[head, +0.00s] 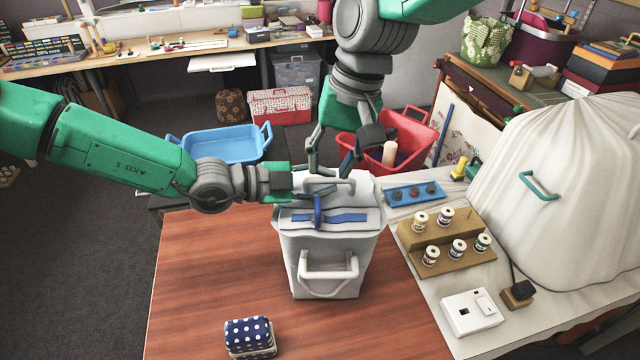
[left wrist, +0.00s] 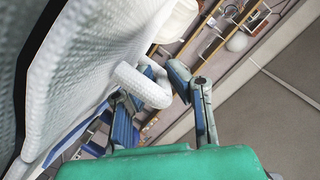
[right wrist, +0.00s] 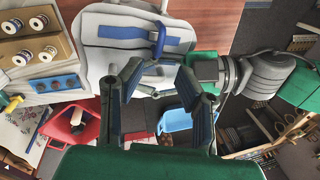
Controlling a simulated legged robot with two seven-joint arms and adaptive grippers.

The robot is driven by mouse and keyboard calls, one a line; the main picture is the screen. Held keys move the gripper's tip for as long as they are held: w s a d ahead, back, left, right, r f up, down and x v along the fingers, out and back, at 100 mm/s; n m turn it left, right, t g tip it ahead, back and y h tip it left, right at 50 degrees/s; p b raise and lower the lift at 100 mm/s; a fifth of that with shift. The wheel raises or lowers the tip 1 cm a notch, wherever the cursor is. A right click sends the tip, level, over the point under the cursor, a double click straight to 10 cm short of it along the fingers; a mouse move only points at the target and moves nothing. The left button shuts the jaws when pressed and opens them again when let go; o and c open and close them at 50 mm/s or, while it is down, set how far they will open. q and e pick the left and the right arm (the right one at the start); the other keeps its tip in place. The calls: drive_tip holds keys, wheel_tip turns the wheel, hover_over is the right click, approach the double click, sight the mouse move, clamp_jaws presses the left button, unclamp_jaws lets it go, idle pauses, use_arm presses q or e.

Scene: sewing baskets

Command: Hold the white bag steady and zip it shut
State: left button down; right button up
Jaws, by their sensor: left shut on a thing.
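The white bag (head: 315,245) stands upright on the wooden table, with a white front handle (head: 328,274). Its top has a blue strip and a blue zip pull (head: 318,208); the pull also shows in the right wrist view (right wrist: 158,38). My left gripper (head: 290,186) is at the bag's upper left side, shut on the bag. In the left wrist view its fingers are at a white loop handle (left wrist: 145,88); the exact contact is partly hidden. My right gripper (head: 331,166) points down above the bag's back edge, its fingers apart (right wrist: 162,82) and apart from the pull.
A blue polka-dot pincushion box (head: 249,337) lies at the table's front. A thread rack (head: 452,258) and a white covered machine (head: 575,190) stand to the right. A blue bin (head: 225,143) and a red bin (head: 415,135) are behind. The table left of the bag is clear.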

sight(318, 211)
drive_tip(key=v, duration=0.4)
drive_tip(key=shift+r, duration=0.15)
drive_tip(key=shift+d, duration=0.1)
drive_tip(key=c, duration=0.5)
drive_tip(key=shift+d+m, duration=0.2)
drive_tip(key=shift+m, duration=0.1)
clamp_jaws()
drive_tip(key=w+d+f+m+g+y, duration=0.1)
drive_tip(key=d+f+m+y, duration=0.4)
drive_tip(key=d+m+y, duration=0.85)
drive_tip(key=a+f+m+h, duration=0.1)
drive_tip(key=a+f, duration=0.1)
drive_tip(key=a, duration=0.3)
drive_tip(key=a+f+m+h, duration=0.1)
drive_tip(key=a+f+h, duration=0.1)
drive_tip(key=a, duration=0.2)
drive_tip(key=s+a+f+m+h, duration=0.1)
drive_tip(key=a+f, duration=0.2)
drive_tip(key=a, duration=0.2)
drive_tip(key=shift+a+f+m+h, duration=0.1)
drive_tip(key=shift+a+m+h, duration=0.15)
drive_tip(key=shift+a, duration=0.1)
